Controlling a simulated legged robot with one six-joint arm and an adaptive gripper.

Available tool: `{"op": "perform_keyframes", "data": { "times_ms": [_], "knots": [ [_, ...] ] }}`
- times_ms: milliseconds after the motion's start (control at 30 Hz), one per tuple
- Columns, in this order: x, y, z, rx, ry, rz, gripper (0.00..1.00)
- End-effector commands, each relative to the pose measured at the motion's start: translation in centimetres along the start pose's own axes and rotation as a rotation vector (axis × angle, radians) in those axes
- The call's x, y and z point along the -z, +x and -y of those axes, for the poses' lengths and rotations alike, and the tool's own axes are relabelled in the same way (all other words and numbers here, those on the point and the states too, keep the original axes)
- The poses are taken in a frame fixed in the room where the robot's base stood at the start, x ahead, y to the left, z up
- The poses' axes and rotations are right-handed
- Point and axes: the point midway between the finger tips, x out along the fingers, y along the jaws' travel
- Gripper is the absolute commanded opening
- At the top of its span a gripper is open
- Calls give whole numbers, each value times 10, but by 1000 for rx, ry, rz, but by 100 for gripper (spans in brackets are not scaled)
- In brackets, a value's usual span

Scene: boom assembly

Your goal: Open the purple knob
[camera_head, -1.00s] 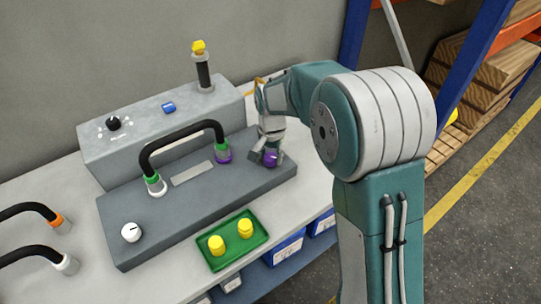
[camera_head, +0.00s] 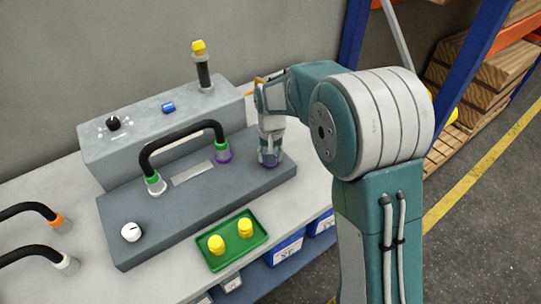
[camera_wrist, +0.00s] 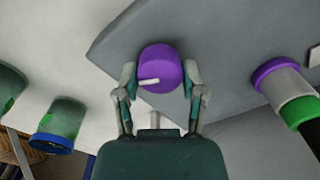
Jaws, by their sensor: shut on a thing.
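The purple knob (camera_wrist: 160,68) has a short white mark on it and sits on the right end of the dark grey panel box. In the wrist view it lies between my two fingers, and my gripper (camera_wrist: 160,80) is shut on it. In the head view my gripper (camera_head: 269,158) points down over the knob (camera_head: 272,160), of which only a little purple shows around the fingers.
A black hose (camera_head: 185,131) with a purple-ringed right end arches close to the left of my gripper. A white knob (camera_head: 131,232) is at the panel's left. A green tray (camera_head: 262,238) holds yellow parts in front. A grey box (camera_head: 120,150) stands behind.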

Motion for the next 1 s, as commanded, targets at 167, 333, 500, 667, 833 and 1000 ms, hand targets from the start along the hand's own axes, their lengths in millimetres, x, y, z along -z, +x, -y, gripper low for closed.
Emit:
{"op": "perform_keyframes", "data": {
  "times_ms": [167, 333, 500, 667, 833, 1000],
  "knots": [
    [0, 2, 1, 1, -117, 3, 6],
    [0, 2, 1, 1, -197, 4, 6],
    [0, 2, 1, 1, -242, 5, 6],
    [0, 2, 1, 1, -258, 5, 6],
    [0, 2, 1, 0, -260, 6, 6],
    [0, 2, 1, 0, -259, 6, 6]
  ]
}}
